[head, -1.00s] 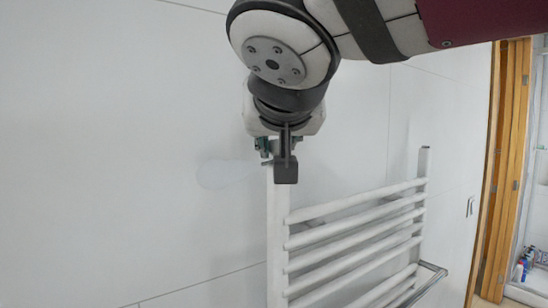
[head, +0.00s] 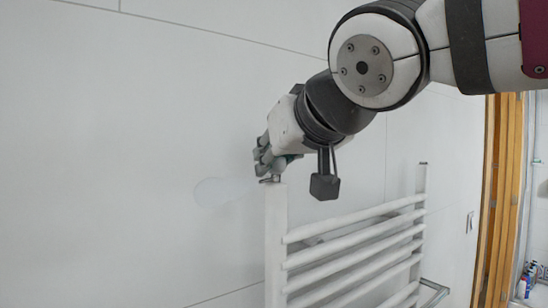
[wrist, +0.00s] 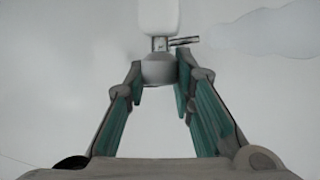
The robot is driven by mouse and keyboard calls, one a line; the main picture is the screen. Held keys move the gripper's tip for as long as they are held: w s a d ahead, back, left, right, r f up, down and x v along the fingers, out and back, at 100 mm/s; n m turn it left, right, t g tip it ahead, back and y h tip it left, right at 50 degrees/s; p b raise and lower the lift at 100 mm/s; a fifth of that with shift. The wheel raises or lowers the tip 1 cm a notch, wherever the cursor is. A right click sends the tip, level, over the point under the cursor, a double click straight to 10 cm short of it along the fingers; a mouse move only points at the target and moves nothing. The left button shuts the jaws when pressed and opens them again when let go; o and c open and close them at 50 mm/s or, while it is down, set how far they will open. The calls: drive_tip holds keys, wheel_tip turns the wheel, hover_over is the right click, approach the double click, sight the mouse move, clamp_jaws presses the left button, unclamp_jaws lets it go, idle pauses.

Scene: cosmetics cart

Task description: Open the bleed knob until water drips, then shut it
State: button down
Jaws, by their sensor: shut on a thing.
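The bleed knob (wrist: 158,70) is a small rounded grey-white knob below the white radiator post's end in the wrist view. A short metal spout (wrist: 185,41) sticks out to the right of its stem. My gripper (wrist: 158,82) has its green-lined fingers on either side of the knob, shut on it. In the head view my gripper (head: 263,163) is tilted at the top of the towel radiator's left post (head: 276,240), coming in from the upper right. Its fingers hide the knob there. A bit of metal shows just under them. I see no water at the spout.
The white towel radiator's bars (head: 350,232) run right from the post. A pale smooth patch (head: 218,189) is on the wall left of the post. A wooden door frame (head: 497,200) and several bottles (head: 527,278) are at the far right. The left wall is clear.

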drive_tip(key=c, duration=1.3)
unclamp_jaws()
drive_tip(key=shift+c, duration=0.2)
drive_tip(key=v, duration=1.2)
